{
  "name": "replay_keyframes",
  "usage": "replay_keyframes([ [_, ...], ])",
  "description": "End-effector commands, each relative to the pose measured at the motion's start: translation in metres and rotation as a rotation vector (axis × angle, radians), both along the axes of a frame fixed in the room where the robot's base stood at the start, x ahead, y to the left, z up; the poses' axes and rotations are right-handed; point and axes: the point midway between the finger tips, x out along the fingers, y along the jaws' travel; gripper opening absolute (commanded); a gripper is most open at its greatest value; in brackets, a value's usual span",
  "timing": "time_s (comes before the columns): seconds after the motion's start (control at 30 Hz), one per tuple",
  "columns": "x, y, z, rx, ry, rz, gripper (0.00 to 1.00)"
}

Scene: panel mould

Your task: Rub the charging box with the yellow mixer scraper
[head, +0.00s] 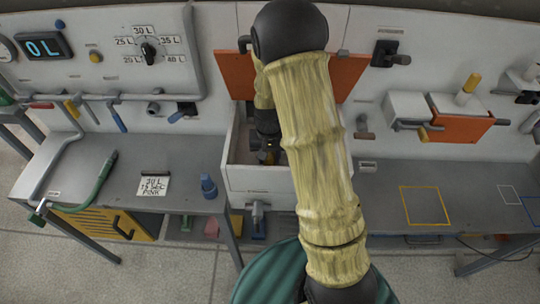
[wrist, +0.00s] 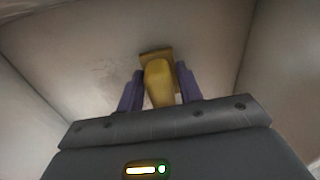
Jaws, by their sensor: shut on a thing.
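The charging box (head: 262,180) is a pale open-topped box in the middle of the bench wall, with orange doors standing open above it. My gripper (wrist: 159,88) is inside the box, its purple fingers shut on the yellow mixer scraper (wrist: 158,78). The scraper's broad end points at a pale inner wall (wrist: 60,45) of the box; I cannot tell whether it touches. A faint darker smear (wrist: 105,70) shows on that wall, left of the scraper. In the head view, my arm hides much of the box, and the gripper (head: 268,152) shows only small and dark.
An orange door (head: 235,75) stands open at the box's left. The left bench holds a "30 L 15 sec pink" card (head: 154,186), a blue bottle (head: 208,186) and a green-handled hose (head: 100,180). The right bench has a yellow outlined square (head: 425,205) and is mostly clear.

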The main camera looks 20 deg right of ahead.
Motion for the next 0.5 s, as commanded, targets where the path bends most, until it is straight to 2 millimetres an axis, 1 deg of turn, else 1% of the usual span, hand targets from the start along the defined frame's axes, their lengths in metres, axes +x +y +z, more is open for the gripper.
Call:
replay_keyframes([
  [0.37, 0.0000, 0.0004, -0.0050, 0.000, 0.000, 0.001, 0.18],
  [0.5, -0.0015, -0.0050, -0.0046, 0.000, 0.000, -0.002, 0.18],
])
